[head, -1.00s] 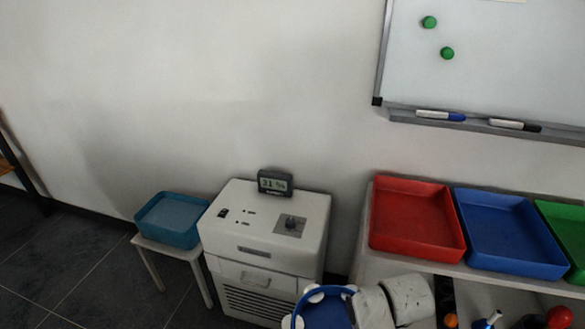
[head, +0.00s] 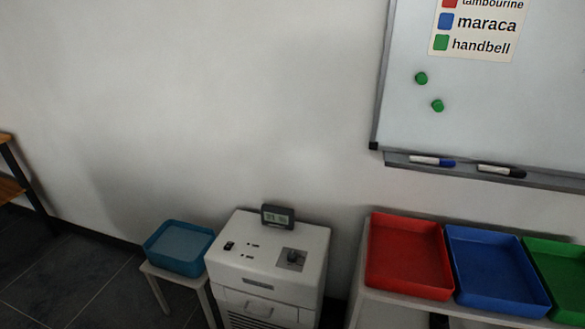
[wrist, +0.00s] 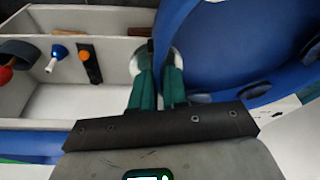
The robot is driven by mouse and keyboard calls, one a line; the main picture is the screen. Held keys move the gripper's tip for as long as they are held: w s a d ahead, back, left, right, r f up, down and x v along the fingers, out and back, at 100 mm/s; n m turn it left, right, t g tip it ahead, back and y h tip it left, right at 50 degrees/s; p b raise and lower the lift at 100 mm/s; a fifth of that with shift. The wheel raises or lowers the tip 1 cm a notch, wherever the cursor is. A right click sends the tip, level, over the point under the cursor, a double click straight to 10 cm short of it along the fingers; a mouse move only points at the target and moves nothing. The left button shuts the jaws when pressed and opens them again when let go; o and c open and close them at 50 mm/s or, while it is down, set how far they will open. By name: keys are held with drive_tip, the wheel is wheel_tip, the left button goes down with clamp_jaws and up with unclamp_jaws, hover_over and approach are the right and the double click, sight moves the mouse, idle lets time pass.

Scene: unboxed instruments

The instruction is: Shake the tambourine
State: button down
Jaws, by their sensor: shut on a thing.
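The blue tambourine (wrist: 240,45) fills the upper right of the wrist view, with dark jingles along its rim. My gripper (wrist: 158,78) has its green fingers shut on the tambourine's near left edge, with a silvery round jingle at the fingertips. The far part of the tambourine is cut off by the picture edge. Neither the tambourine nor my gripper shows in the head view now.
A white open box (wrist: 120,100) holds several instruments, including a blue-and-white one (wrist: 58,55). Red (head: 405,255), blue (head: 495,270) and green (head: 560,275) trays sit on a shelf. A white cabinet (head: 265,270) and a teal tray (head: 180,247) stand left. A whiteboard (head: 480,110) lists tambourine, maraca and handbell.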

drive_tip(key=shift+d, duration=0.1)
drive_tip(key=s+d, duration=0.1)
drive_tip(key=d, duration=0.3)
drive_tip(key=a, duration=0.2)
drive_tip(key=w+a, duration=0.1)
drive_tip(key=a, duration=0.1)
drive_tip(key=s+d, duration=0.1)
drive_tip(key=d, duration=0.3)
drive_tip(key=a, duration=0.2)
drive_tip(key=w+a, duration=0.1)
drive_tip(key=a, duration=0.1)
drive_tip(key=shift+a, duration=0.3)
drive_tip(key=shift+d, duration=0.2)
